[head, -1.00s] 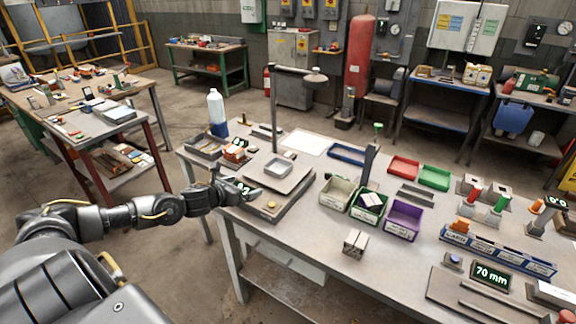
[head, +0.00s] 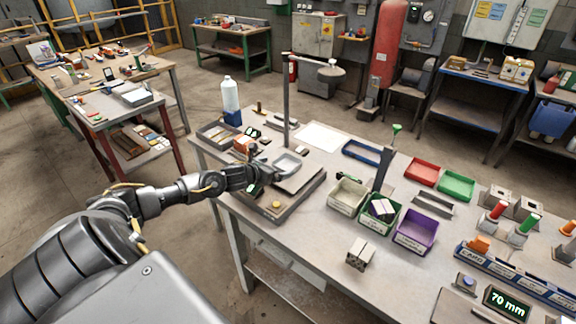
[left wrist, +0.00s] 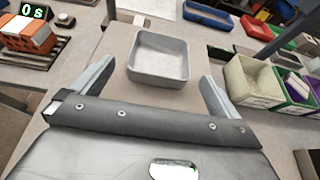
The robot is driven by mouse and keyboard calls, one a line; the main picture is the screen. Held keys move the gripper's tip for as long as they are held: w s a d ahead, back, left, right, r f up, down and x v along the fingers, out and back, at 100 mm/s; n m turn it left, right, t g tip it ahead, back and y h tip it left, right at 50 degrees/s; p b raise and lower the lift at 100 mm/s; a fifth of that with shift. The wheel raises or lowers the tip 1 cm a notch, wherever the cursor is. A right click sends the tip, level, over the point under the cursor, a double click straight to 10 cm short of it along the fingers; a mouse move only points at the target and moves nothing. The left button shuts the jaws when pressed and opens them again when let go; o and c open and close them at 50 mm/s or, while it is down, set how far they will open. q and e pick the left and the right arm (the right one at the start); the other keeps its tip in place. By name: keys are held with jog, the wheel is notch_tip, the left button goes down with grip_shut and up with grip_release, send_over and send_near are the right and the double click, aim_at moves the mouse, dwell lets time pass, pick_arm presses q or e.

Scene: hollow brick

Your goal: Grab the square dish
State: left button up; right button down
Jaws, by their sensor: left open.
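The square dish (left wrist: 158,58) is a shallow grey metal tray with rounded corners. It sits on the flat plate of a low platform (head: 305,184) at the left part of the workbench, where the dish (head: 288,163) also shows in the head view. My left gripper (left wrist: 152,86) is open, its two fingers spread wide on either side of the near end of the dish. In the head view my left gripper (head: 268,173) is just left of the dish. The dish is not held. My right gripper is not in view.
A thin post with a lamp-like head (head: 287,100) stands behind the dish. Beige (head: 347,197), green and purple (head: 415,230) bins stand to the right.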

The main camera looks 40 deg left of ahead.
aim_at(284, 164)
pick_arm(q)
jog(key=shift+w+f, duration=0.1)
jog(key=shift+w, duration=0.15)
jog(key=shift+w+p, duration=0.3)
jog(key=shift+p, duration=0.1)
jog(key=p+x, duration=0.1)
jog(key=x, duration=0.2)
jog(key=shift+w, duration=0.2)
jog(key=shift+w+f, duration=0.3)
jog(key=shift+w, duration=0.1)
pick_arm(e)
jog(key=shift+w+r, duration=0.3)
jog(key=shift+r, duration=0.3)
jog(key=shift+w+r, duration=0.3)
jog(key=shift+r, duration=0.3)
pick_arm(q)
jog(key=shift+c, duration=0.3)
jog(key=c, duration=0.8)
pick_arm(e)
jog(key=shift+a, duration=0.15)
